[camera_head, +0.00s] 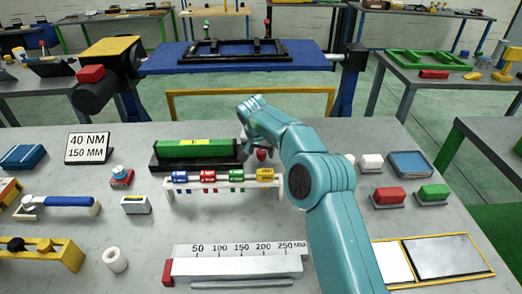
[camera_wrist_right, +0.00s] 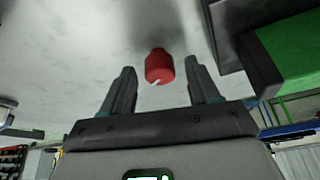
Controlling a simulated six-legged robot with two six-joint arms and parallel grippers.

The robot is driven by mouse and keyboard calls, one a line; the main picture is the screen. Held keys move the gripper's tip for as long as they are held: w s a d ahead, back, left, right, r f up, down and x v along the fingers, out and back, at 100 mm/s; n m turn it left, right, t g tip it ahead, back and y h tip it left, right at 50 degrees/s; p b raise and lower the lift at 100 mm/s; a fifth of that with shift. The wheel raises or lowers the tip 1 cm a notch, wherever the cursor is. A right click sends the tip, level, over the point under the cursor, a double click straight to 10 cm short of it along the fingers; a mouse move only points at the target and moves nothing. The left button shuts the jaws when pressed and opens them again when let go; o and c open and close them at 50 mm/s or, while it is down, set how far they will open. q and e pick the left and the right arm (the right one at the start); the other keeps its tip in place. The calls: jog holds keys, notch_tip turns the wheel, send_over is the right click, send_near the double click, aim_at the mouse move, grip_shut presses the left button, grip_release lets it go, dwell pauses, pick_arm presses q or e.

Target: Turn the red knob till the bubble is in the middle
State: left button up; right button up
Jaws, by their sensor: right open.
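The red knob (camera_head: 262,154) stands on the grey table at the right end of the green level block (camera_head: 172,150). In the right wrist view the red knob (camera_wrist_right: 159,66) has a white mark on its face. My right gripper (camera_head: 254,142) is at the knob in the head view. In the wrist view the right gripper (camera_wrist_right: 159,70) is open, with one finger on each side of the knob and visible gaps. The yellow vial (camera_head: 195,142) lies along the block's top; its bubble is too small to make out. My left gripper is not in view.
A white rack (camera_head: 222,183) with coloured pieces stands just in front of the block. A white ruler block (camera_head: 235,265) lies nearer. Red and green blocks (camera_head: 433,192) sit to the right. Bare table shows left of the block.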

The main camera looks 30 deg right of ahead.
jog(key=v, duration=1.6)
jog(key=shift+s+r, duration=0.15)
